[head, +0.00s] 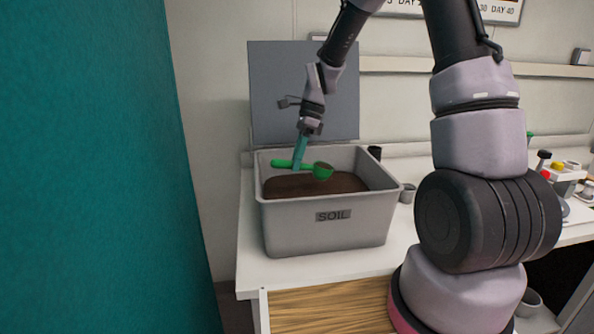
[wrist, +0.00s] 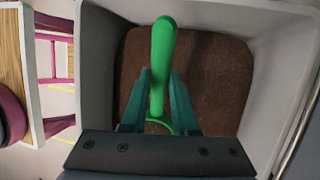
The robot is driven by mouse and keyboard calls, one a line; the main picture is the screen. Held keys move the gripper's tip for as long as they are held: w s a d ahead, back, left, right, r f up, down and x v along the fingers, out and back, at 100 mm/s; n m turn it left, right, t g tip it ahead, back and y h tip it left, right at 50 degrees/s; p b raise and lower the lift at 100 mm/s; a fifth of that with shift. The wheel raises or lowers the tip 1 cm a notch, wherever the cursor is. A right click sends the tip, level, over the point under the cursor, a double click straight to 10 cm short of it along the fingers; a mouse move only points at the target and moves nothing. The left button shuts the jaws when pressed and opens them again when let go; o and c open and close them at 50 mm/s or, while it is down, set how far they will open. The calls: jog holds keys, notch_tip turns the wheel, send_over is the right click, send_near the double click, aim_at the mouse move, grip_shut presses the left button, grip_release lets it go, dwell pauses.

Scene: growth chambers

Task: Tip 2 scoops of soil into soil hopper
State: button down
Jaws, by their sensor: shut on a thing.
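A grey open bin labelled SOIL (head: 330,228) stands on the white bench, with brown soil (head: 290,186) inside. In the head view the handle points left and the bowl right, within the bin's walls above the soil. The bowl looks brownish inside, but I cannot tell how full it is. In the wrist view the scoop's handle (wrist: 162,40) shows between the fingers; its bowl is mostly hidden. I cannot identify a soil hopper.
A grey upright panel (head: 300,85) stands behind the bin. A small grey cup (head: 408,194) and a black item (head: 375,153) are right of the bin. Bottles with coloured caps (head: 556,166) stand at far right. A teal surface (head: 90,170) fills the left.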

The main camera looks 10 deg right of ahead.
jog(key=shift+h, duration=0.5)
jog(key=shift+a+r, duration=0.15)
jog(key=shift+r, duration=3.5)
